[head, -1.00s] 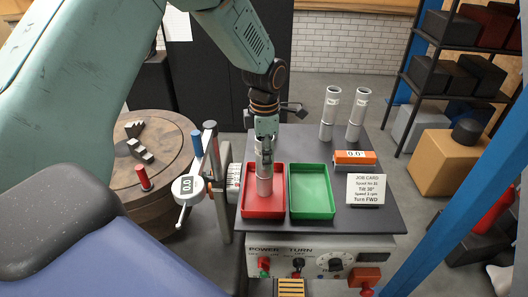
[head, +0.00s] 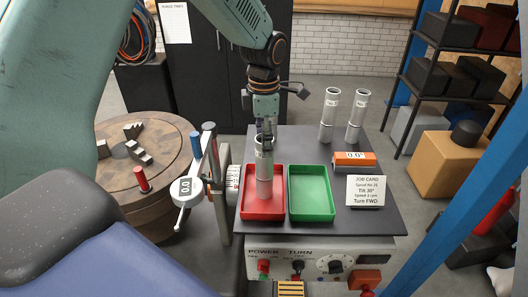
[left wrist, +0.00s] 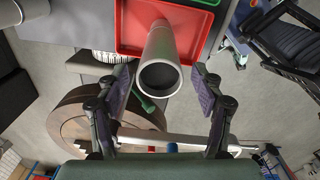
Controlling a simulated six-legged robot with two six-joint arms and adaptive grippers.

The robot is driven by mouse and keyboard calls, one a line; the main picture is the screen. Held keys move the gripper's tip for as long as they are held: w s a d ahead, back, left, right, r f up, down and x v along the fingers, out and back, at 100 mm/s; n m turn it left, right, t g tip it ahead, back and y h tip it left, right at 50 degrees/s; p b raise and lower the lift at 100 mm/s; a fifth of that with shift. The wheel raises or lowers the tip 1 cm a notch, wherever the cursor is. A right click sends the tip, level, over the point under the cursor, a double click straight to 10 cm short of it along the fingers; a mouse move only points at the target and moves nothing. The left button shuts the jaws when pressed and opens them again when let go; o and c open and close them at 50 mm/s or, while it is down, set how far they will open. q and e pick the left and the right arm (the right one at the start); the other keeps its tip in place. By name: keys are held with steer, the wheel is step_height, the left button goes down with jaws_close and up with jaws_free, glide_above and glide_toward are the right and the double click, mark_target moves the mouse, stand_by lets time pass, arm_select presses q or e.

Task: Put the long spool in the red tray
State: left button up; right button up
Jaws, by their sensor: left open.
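A pale grey hollow spool (head: 264,172) stands upright in the red tray (head: 247,213). In the left wrist view the spool (left wrist: 160,50) shows its open top end, with the red tray (left wrist: 128,30) around its foot. My left gripper (head: 265,128) is just above the spool's top in the head view. My right gripper is not in view.
A green tray (head: 331,212) sits directly right of the red one. Two similar spools (head: 328,118) (head: 355,118) stand at the back of the bench. An orange-fronted readout (head: 354,166) and a job card (head: 366,190) are at right. A gauge post (head: 213,170) rises at left.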

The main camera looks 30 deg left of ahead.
arm_select(q)
step_height(320, 180, up, 6)
steer(key=shift+s+d+r, duration=0.1)
steer(key=shift+r, duration=0.4)
stand_by(0.4)
